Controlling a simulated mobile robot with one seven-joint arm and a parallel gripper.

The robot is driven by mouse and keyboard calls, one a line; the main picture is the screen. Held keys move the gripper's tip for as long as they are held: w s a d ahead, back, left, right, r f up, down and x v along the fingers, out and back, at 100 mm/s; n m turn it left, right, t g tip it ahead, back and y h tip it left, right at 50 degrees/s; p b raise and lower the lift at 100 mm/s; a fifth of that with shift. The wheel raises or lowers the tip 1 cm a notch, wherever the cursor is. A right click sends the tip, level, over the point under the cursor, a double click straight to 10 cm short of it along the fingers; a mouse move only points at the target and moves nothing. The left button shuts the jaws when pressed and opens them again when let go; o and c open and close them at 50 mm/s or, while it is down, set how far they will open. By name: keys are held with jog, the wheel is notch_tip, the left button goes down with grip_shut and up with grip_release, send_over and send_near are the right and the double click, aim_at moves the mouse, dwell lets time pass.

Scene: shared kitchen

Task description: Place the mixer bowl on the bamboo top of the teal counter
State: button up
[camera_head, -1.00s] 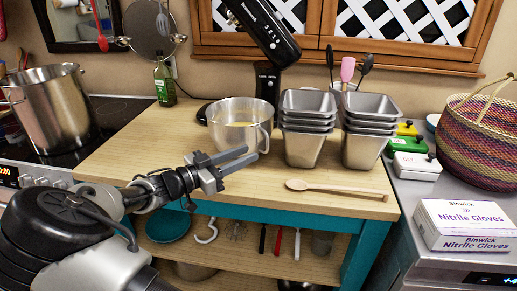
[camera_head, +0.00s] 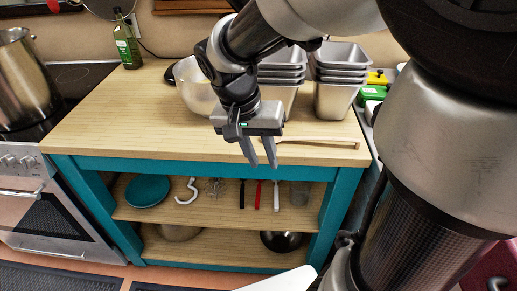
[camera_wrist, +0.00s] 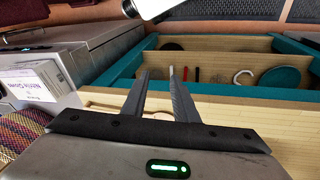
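The mixer bowl (camera_head: 193,92) is a silvery metal bowl on the bamboo top (camera_head: 120,120) of the teal counter (camera_head: 335,215), toward its back middle. My arm hides its right part in the head view. Its contact with the mixer base cannot be made out. My gripper (camera_head: 263,165) hangs near the counter's front edge, in front of the bowl, pointing down and not touching it. In the wrist view my gripper (camera_wrist: 158,75) has its two fingers apart with nothing between them. The bowl cannot be made out in the wrist view.
Stacked metal pans (camera_head: 335,88) stand right of the bowl, and a wooden spoon (camera_head: 320,141) lies before them. A green bottle (camera_head: 127,45) stands at the back left. A steel pot (camera_head: 22,85) is on the stove. The bamboo top's front left is clear.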

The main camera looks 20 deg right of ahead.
jog(key=s+a+r+n+t+y, duration=0.2)
jog(key=s+r+n+t, duration=0.3)
jog(key=s+r, duration=0.3)
jog(key=shift+s+a+n+y, duration=0.45)
jog(key=shift+s+n, duration=0.2)
jog(key=shift+n, duration=0.25)
jog(key=shift+d, duration=0.1)
notch_tip(320, 180, up, 15)
jog(key=p, duration=1.5)
jog(key=shift+r, duration=0.1)
